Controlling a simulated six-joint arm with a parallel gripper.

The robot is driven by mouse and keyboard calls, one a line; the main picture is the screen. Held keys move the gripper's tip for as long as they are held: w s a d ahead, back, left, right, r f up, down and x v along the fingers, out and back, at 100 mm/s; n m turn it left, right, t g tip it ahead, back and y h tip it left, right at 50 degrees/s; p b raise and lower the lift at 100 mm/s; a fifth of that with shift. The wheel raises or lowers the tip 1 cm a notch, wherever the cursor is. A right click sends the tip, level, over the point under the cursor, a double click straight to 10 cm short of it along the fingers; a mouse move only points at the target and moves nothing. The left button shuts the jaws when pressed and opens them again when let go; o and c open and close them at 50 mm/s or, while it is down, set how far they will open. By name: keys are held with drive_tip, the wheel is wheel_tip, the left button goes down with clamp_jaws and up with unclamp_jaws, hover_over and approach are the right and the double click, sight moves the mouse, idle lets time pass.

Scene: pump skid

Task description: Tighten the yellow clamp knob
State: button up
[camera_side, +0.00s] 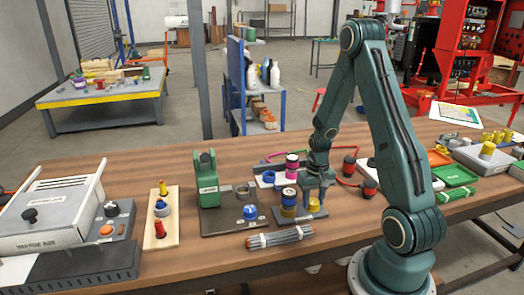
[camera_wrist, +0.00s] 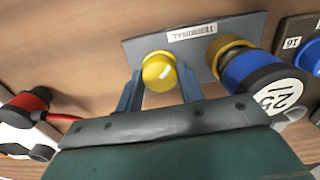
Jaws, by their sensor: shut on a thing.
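The yellow clamp knob (camera_wrist: 158,72) has a pale pointer mark and sits on a grey plate labelled TERMINAL (camera_wrist: 150,46). My gripper (camera_wrist: 160,82) has one finger on each side of the knob and is shut on it. In the side view my gripper (camera_side: 316,200) points down over the plate, and the yellow knob (camera_side: 314,205) shows low between the fingers. How far the knob is turned in its thread cannot be told.
A blue and black cylinder marked 25 (camera_wrist: 262,82) stands close to the right of the knob in the wrist view. A red and black part (camera_wrist: 28,102) lies at the left. In the side view a green stand (camera_side: 207,180) and a bundle of rods (camera_side: 279,237) are nearby.

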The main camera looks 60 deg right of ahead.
sight(313, 201)
idle(0.3)
drive_tip(key=o, duration=1)
drive_tip(key=shift+r, duration=0.2)
drive_tip(key=shift+r, duration=6.75)
